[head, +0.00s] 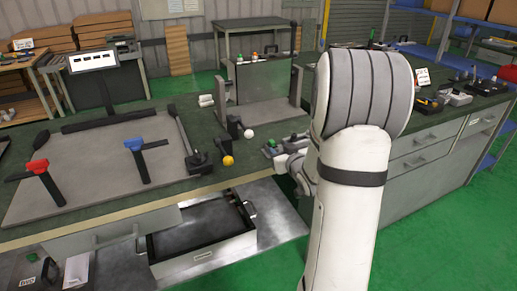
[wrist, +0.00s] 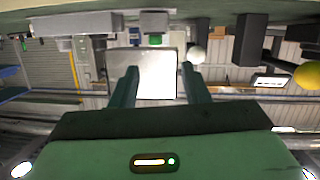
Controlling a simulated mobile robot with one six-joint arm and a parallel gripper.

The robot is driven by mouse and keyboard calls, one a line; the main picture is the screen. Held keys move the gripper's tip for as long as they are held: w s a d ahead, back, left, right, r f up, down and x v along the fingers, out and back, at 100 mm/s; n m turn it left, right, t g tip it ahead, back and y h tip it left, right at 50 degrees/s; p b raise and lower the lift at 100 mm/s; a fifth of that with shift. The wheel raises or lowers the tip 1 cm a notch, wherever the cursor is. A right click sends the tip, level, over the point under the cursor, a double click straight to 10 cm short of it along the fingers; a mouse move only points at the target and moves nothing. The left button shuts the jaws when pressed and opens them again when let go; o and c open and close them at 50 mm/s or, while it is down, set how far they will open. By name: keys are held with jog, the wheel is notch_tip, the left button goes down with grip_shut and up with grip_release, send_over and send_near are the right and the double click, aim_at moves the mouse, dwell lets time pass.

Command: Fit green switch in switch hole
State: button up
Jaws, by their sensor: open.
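My gripper (wrist: 159,72) is open in the wrist view, its two dark green fingers apart with nothing seen held between them. The wrist picture looks upside down. Beyond the fingertips, a small green part that looks like the green switch (wrist: 155,40) shows near a grey block on the bench. In the head view, small green parts (head: 271,143) sit on a grey fixture at the bench's front edge, beside my wrist. My arm covers much of that area and hides the fingers. I cannot make out the switch hole.
A yellow ball knob (head: 228,160) and a white ball knob (head: 248,134) stand left of my wrist. An open drawer (head: 203,254) juts out below.

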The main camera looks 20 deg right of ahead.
aim_at(274, 143)
jog(key=w+f+t, duration=0.1)
jog(key=w, duration=0.1)
jog(key=w+f+t+y, duration=0.1)
jog(key=w, duration=0.2)
jog(key=w+d+f, duration=0.1)
jog(key=w, duration=0.2)
jog(key=shift+d+t, duration=0.1)
jog(key=shift+t, duration=0.3)
jog(key=shift+c, duration=0.2)
jog(key=shift+s, duration=0.1)
grip_shut()
